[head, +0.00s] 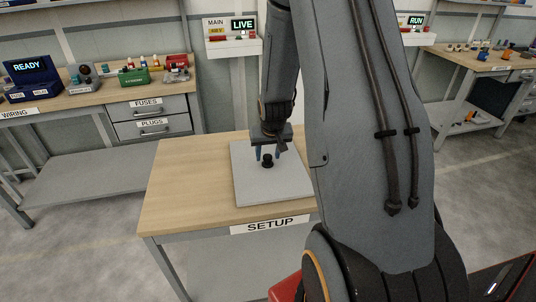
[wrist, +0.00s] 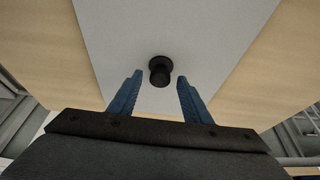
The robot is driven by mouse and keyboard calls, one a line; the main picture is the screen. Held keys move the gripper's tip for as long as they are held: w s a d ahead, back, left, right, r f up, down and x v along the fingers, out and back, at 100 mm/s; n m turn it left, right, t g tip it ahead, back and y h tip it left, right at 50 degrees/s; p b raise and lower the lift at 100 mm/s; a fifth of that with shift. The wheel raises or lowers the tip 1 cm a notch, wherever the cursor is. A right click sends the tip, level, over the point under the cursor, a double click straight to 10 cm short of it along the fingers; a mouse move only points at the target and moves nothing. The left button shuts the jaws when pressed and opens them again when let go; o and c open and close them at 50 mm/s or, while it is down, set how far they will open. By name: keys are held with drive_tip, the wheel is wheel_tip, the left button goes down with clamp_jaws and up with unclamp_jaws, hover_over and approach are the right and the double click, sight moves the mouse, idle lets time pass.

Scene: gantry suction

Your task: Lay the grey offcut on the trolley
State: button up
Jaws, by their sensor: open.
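A flat light-grey plate (head: 285,185), the only grey sheet I see and seemingly the offcut, lies on the wooden top of the table marked SETUP (head: 185,190). A short black knob (head: 268,163) stands up from the plate. My gripper (head: 268,153) is open above the plate, pointing down, its blue fingers at the knob. In the wrist view the knob (wrist: 160,70) shows centred between and just beyond the fingertips, with gaps on both sides. The plate (wrist: 205,35) fills the middle of that view. My arm hides the table's right part. I cannot make out a trolley.
A workbench (head: 60,108) with a green box (head: 134,79), a blue READY unit (head: 32,75) and drawers stands at the back left. Another bench (head: 480,62) is at the back right. Wall panels read LIVE and RUN. Floor left of the SETUP table is clear.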

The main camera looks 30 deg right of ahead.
drive_tip(key=p+v, duration=0.2)
drive_tip(key=v, duration=1)
drive_tip(key=s+a+r+n+g, duration=0.1)
drive_tip(key=s+a+n, duration=0.1)
drive_tip(key=s+a, duration=0.6)
drive_tip(key=s+a+r+n+g+y, duration=0.1)
drive_tip(key=s+a+r+n, duration=0.1)
drive_tip(key=s+a, duration=0.5)
drive_tip(key=a, duration=0.3)
drive_tip(key=shift+s+r+y, duration=0.3)
drive_tip(key=shift+s, duration=0.1)
drive_tip(key=shift+a, duration=0.1)
drive_tip(key=shift+f+g+b, duration=0.4)
drive_tip(key=shift+f+b, duration=0.8)
drive_tip(key=shift+f, duration=0.1)
drive_tip(key=shift+w, duration=0.1)
